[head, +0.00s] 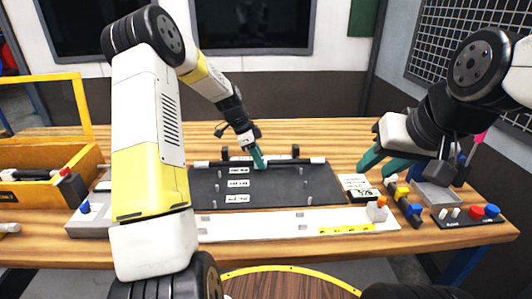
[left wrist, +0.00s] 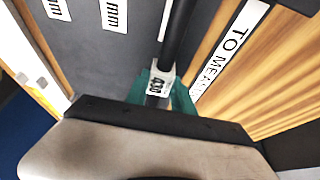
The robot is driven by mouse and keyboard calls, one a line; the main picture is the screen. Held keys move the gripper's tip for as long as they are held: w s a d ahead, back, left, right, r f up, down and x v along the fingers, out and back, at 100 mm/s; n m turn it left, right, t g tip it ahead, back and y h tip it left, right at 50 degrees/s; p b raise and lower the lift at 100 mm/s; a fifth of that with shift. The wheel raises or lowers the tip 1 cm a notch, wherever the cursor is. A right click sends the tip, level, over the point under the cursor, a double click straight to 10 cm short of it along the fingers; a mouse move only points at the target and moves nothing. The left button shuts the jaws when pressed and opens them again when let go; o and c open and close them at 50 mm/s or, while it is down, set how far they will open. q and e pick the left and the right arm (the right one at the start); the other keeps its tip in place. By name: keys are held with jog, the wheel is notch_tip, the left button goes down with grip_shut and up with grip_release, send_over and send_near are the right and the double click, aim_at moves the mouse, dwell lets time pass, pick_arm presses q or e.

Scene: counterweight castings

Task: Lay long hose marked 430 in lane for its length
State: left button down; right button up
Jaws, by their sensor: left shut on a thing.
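The long black hose (head: 290,161) with pale ends lies crosswise along the far edge of the dark lane board (head: 270,192). In the left wrist view, the teal fingers (left wrist: 160,92) close around the hose (left wrist: 178,35) at a white tag (left wrist: 158,87) reading 430. I cannot tell whether the hose is lifted clear of its support. The board carries several white lane labels (head: 238,184) and small pegs. My right gripper (head: 384,161) is open and empty, right of the board.
A white strip (head: 280,224) runs before the board. An orange bin (head: 45,190) stands left; coloured parts (head: 410,205) and a button panel (head: 470,215) are right. The lanes look empty.

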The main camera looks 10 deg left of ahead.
pick_arm(q)
jog(key=shift+f, duration=0.6)
dwell(0.4)
jog(key=c, duration=1)
grip_release()
jog(key=shift+r, duration=3.45)
